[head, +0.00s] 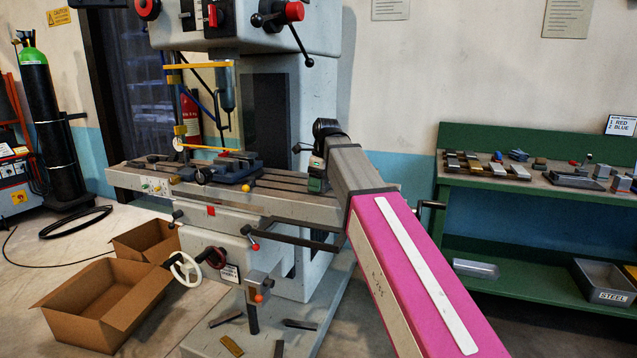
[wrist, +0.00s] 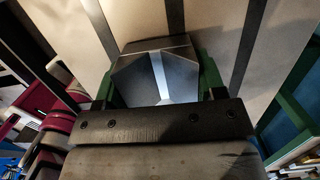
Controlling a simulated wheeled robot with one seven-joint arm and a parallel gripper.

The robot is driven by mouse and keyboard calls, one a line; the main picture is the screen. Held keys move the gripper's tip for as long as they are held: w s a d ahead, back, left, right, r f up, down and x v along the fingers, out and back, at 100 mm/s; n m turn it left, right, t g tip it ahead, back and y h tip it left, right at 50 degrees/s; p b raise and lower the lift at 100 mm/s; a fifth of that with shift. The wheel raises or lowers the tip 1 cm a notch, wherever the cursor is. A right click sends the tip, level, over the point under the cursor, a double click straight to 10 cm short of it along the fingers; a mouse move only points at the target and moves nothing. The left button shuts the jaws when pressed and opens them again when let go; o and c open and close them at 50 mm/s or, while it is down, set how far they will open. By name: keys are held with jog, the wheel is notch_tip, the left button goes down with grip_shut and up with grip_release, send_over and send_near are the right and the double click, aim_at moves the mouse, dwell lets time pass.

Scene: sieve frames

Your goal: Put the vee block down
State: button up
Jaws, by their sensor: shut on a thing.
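The vee block (wrist: 140,82) is a grey metal block with a V-shaped groove, seen close up in the wrist view. My gripper (wrist: 157,84) is shut on it, with a green finger on each side. In the head view my gripper (head: 317,174) is at the right part of the milling machine's table (head: 285,203), beyond my pink arm. The block is hard to make out there. The pale slotted surface (wrist: 220,30) lies behind the block in the wrist view. I cannot tell whether the block touches it.
A blue-grey vise (head: 232,168) and a dial gauge stand on the table to the left. A green bench (head: 480,182) with several metal pieces is at the right. Cardboard boxes (head: 95,300) and loose bars lie below. The slotted table between vise and gripper looks clear.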

jog(key=shift+f, duration=0.1)
jog(key=o, duration=1.6)
jog(key=r, duration=0.4)
jog(key=d+r, duration=0.1)
jog(key=r, duration=0.7)
jog(key=shift+s+d+r, duration=0.1)
jog(key=shift+s+d, duration=0.2)
